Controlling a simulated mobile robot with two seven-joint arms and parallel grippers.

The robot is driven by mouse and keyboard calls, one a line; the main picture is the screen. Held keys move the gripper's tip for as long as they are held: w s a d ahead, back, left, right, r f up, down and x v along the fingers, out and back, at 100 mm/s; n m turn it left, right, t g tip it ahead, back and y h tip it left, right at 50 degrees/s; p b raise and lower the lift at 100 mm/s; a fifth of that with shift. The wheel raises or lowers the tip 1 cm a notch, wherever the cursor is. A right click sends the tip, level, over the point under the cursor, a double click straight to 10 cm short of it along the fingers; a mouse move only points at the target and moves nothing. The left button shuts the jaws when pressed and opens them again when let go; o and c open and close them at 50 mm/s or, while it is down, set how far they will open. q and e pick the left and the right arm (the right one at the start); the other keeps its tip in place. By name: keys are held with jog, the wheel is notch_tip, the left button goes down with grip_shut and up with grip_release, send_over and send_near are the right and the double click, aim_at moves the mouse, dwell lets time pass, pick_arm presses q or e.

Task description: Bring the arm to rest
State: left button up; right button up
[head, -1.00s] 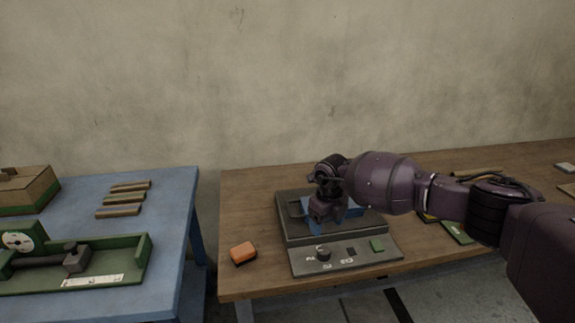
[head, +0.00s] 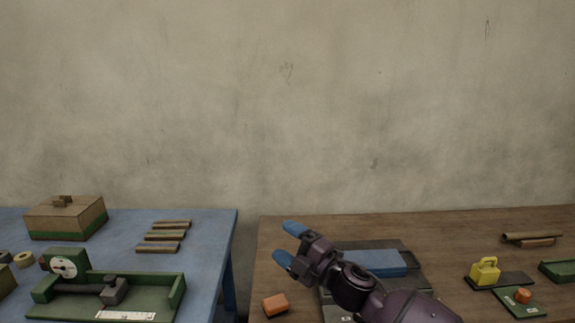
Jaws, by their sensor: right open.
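My right gripper (head: 287,245) is open and empty, with two blue fingertips pointing up and to the left. It is raised in front of the wooden table, and my purple right arm comes in from the bottom. Behind the wrist is a dark grey device (head: 412,280) with a blue block (head: 375,262) on it. My wrist and forearm hide part of the device. My left gripper does not show.
An orange block (head: 275,304) lies at the wooden table's (head: 285,228) front left. A yellow weight (head: 484,271) and green tray (head: 519,302) are at right. The blue table (head: 210,235) at left holds a box (head: 66,220), strips (head: 164,235) and a green dial device (head: 160,286).

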jog(key=s+d+f+m+t+h, duration=0.1)
jog(key=s+d+f+m+h, duration=0.5)
jog(key=d+f+m, duration=0.25)
jog(key=s+d+f+m+t+h, duration=0.2)
jog(key=s+d+f+m+h, duration=0.3)
jog(key=d+f+m, duration=0.4)
jog(key=s+d+f+m+g+h, duration=0.1)
jog(key=s+d+f+m, duration=0.1)
jog(key=s, duration=0.5)
jog(key=s+d+f+m+g+h, duration=0.2)
jog(key=s+d+f, duration=0.2)
jog(key=s+f, duration=0.3)
jog(key=s+d+f+m+g+h, duration=0.1)
jog(key=s+d+f+m, duration=0.2)
jog(key=s, duration=0.6)
notch_tip(320, 180, down, 2)
jog(key=shift+s+d+f+g+h, duration=0.15)
jog(key=shift+d+g+h, duration=0.2)
jog(key=shift+d, duration=0.2)
jog(key=shift+c, duration=0.3)
